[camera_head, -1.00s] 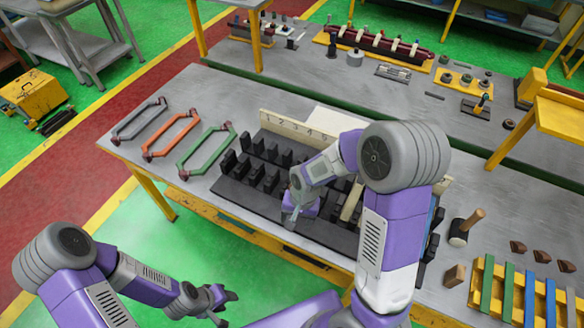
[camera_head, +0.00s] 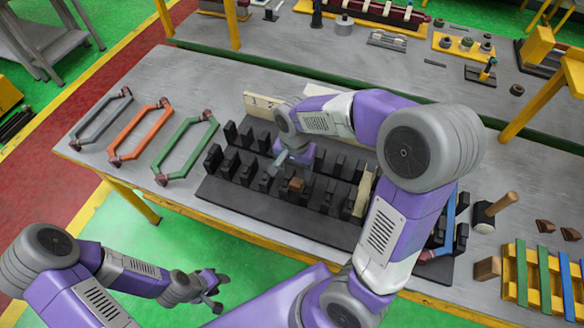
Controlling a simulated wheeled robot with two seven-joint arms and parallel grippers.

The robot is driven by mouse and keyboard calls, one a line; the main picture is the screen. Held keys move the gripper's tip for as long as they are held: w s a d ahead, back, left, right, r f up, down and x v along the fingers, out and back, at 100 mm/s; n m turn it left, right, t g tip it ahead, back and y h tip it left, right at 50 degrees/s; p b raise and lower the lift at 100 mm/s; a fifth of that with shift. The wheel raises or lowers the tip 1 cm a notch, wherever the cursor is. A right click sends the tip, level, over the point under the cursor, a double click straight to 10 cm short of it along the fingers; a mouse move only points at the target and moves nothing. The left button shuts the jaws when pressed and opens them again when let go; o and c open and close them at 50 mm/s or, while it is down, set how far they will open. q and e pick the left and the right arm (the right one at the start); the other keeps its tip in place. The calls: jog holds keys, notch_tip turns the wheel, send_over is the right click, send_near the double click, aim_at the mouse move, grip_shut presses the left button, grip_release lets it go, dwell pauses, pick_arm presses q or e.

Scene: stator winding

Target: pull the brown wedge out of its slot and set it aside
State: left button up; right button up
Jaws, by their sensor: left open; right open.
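The brown wedge (camera_head: 296,185) shows as a small brown block among the rows of black uprights on the dark slotted base (camera_head: 215,190). How deep it sits in its slot I cannot tell. My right gripper (camera_head: 280,164) is open and empty, pointing down just above and left of the wedge in the picture, apart from it. Its fingers are partly hidden by its wrist. My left gripper (camera_head: 215,297) is open and empty, low in front of the table, over the green floor.
Grey, orange (camera_head: 140,130) and green (camera_head: 186,147) coil frames lie at the left. A mallet (camera_head: 493,210), wooden block (camera_head: 487,268), loose brown wedges (camera_head: 545,226) and yellow rack (camera_head: 512,275) are at the right. The tabletop (camera_head: 225,80) behind the base has free room.

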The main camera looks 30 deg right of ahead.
aim_at(295, 186)
jog(key=shift+s+r, duration=0.15)
jog(key=shift+s, duration=0.2)
jog(key=shift+w+f, duration=0.15)
jog(key=shift+f, duration=0.35)
notch_tip(295, 186, down, 7)
jog(key=shift+r+b, duration=0.15)
jog(key=shift+b, duration=0.55)
pick_arm(q)
jog(key=shift+s+f, duration=0.15)
jog(key=shift+f, duration=0.5)
pick_arm(e)
jog(key=c, duration=1.1)
